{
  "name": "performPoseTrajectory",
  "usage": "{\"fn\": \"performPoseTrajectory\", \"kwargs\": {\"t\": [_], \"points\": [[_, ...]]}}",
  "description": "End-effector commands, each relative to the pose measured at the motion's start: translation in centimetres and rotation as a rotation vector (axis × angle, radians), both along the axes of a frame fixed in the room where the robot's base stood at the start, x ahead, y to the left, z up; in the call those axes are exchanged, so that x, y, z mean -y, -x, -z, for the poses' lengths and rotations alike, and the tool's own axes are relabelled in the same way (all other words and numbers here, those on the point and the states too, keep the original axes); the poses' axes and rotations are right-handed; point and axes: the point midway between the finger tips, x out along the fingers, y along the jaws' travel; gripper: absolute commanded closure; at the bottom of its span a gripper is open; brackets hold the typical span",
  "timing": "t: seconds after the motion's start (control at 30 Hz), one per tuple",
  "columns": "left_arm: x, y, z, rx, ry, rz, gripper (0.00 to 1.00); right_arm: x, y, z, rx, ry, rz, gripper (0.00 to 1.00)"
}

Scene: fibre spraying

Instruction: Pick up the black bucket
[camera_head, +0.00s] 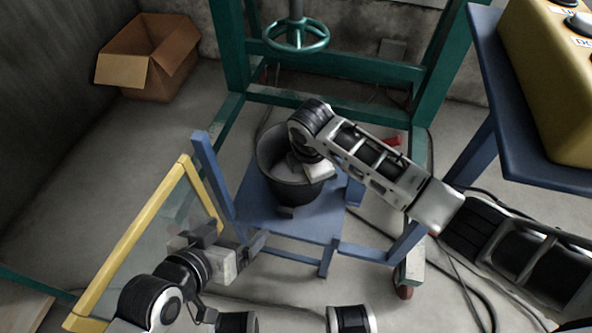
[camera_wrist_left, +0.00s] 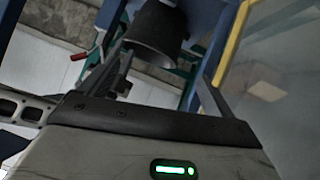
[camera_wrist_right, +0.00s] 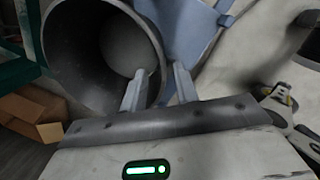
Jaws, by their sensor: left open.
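The black bucket (camera_head: 300,190) stands on a low blue stand (camera_head: 255,205), its mouth facing up. My right gripper (camera_head: 312,175) reaches down at the bucket's near rim. In the right wrist view one finger lies over the mouth of the bucket (camera_wrist_right: 75,45) and the other outside the wall, with the rim between the right fingertips (camera_wrist_right: 160,75). Whether they press on the wall is not clear. My left gripper (camera_head: 250,245) is open and empty, at the stand's left front, apart from the bucket. The left wrist view shows the bucket (camera_wrist_left: 160,35) beyond its spread fingers.
A green frame with a handwheel (camera_head: 296,36) stands behind the stand. A yellow-framed clear panel (camera_head: 135,235) is at the left. A cardboard box (camera_head: 150,58) lies at the back left. A blue table (camera_head: 520,110) with a yellow control box (camera_head: 545,75) is at the right.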

Motion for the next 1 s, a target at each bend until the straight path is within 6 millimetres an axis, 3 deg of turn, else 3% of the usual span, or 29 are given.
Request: {"fn": "performPoseTrajectory", "kwargs": {"t": [0.03,0.1,0.37,0.63,0.8,1.0], "points": [[0.1,-0.1,0.1,0.022,0.008,0.003,0.11,0.0,-0.1,1.5,-0.002,0.001,0.000,0.70],[0.3,-0.1,-0.2,0.047,0.019,0.003,0.11,0.1,-0.3,2.6,-0.001,0.000,0.001,0.70],[0.6,-0.3,-1.1,0.093,0.038,0.004,0.11,0.2,-0.7,4.4,0.001,-0.002,0.002,0.70],[0.9,-0.6,-1.7,0.173,0.075,0.004,0.11,0.4,-1.4,8.4,0.001,-0.002,0.003,0.70],[1.4,-0.6,-3.2,0.218,0.097,0.013,0.11,0.4,-1.6,9.2,0.003,-0.002,0.002,0.70],[1.4,-0.3,-3.1,0.215,0.095,0.020,0.11,0.4,-1.6,9.1,0.003,-0.002,0.002,0.73]]}}
